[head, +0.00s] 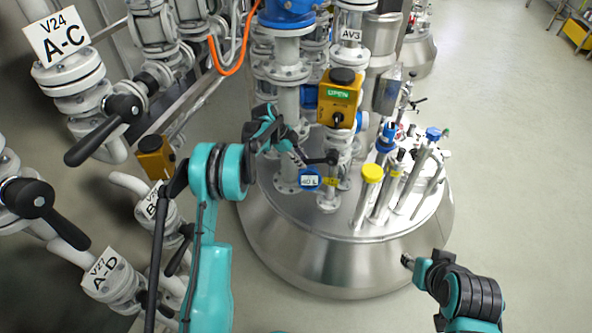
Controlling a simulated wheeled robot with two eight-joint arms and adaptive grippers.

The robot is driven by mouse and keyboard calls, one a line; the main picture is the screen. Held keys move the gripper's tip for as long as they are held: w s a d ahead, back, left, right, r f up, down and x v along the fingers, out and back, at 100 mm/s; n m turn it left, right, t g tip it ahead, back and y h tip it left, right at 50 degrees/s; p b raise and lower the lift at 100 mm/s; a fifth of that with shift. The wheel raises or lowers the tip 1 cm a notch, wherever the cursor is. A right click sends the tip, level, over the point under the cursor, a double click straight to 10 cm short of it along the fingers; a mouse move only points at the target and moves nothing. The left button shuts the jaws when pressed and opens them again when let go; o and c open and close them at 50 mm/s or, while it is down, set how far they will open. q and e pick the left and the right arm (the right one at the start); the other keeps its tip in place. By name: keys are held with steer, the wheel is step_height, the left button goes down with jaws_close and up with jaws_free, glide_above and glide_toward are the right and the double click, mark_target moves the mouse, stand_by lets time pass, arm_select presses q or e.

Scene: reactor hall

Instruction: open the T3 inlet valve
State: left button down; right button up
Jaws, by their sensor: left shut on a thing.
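A small valve with a black lever handle (324,159) sits on a steel pipe stub above the domed lid of the reactor vessel (330,255). My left gripper (303,157) reaches in from the left and is shut on the black handle near its left end. No T3 label is readable in the head view. My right gripper (406,261) is at the lower right, in front of the vessel's rim and apart from the valve. Its fingers are too small to tell whether they are open or shut.
A yellow actuator (340,98) reading OPEN stands just above the valve, under an AV3 label (351,34). Capped tubes, one with a yellow cap (372,173), rise on the right. Pipes with black-handled valves, one labelled A-C (62,38), crowd the left.

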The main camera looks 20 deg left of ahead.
arm_select(q)
steer(key=f+h+b, duration=0.1)
steer(key=d+f+h+b, duration=0.1)
steer(key=f, duration=0.1)
steer(key=shift+h, duration=0.3)
steer(key=shift+s+d+f+n+h+b, duration=0.1)
steer(key=shift+d+f+n+h+b, duration=0.05)
steer(key=shift+d+f+h+b, duration=0.4)
steer(key=shift+d+f+n+h+b, duration=0.15)
steer(key=shift+d+f+h+b, duration=0.2)
steer(key=shift+f+h+b, duration=0.4)
steer(key=shift+r, duration=0.25)
steer(key=c, duration=1.4)
jaws_free()
steer(key=shift+r, duration=0.1)
steer(key=v, duration=1.2)
